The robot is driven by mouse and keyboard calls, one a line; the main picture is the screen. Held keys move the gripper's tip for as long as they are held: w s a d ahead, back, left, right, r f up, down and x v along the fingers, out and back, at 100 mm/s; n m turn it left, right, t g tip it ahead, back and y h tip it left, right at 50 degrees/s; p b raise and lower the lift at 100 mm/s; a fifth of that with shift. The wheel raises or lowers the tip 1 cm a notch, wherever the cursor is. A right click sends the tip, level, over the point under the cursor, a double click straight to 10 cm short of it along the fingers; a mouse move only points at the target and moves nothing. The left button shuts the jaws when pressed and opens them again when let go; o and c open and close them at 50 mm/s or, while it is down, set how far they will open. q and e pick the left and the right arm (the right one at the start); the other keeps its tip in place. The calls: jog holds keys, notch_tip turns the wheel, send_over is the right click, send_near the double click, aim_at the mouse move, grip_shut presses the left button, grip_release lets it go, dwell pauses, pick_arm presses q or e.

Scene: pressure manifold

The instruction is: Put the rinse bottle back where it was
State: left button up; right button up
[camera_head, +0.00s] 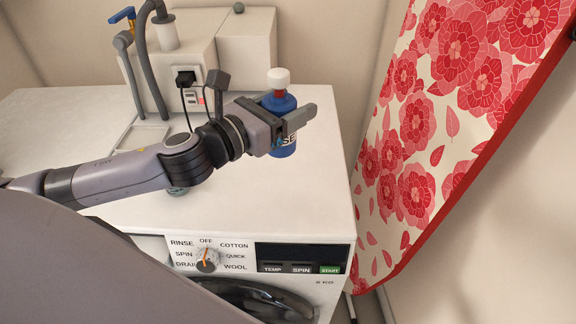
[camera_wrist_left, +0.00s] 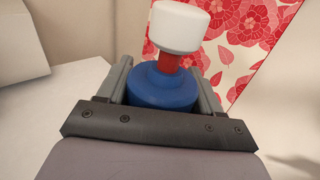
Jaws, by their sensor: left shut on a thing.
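The rinse bottle (camera_head: 281,104) is blue with a red neck and a white cap, and part of a label shows low on its front. It is upright over the back right of the washing machine's white top (camera_head: 310,180). My left gripper (camera_head: 289,118) is shut on the bottle's body from the left. In the left wrist view the bottle (camera_wrist_left: 163,85) sits between the two fingers, its lower part hidden behind the gripper's dark bar. I cannot tell whether the bottle's base touches the top. My right gripper is not in view.
A floral red ironing board (camera_head: 430,130) leans along the right side. A white box-like unit with pipes and a socket (camera_head: 188,77) stands at the back. The front right of the top is clear.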

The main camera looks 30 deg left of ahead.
pick_arm(q)
notch_tip(320, 180, down, 12)
jog(key=b, duration=0.3)
jog(key=shift+f+b, duration=0.2)
jog(key=shift+b, duration=0.1)
jog(key=o, duration=1.2)
jog(key=shift+c, duration=0.2)
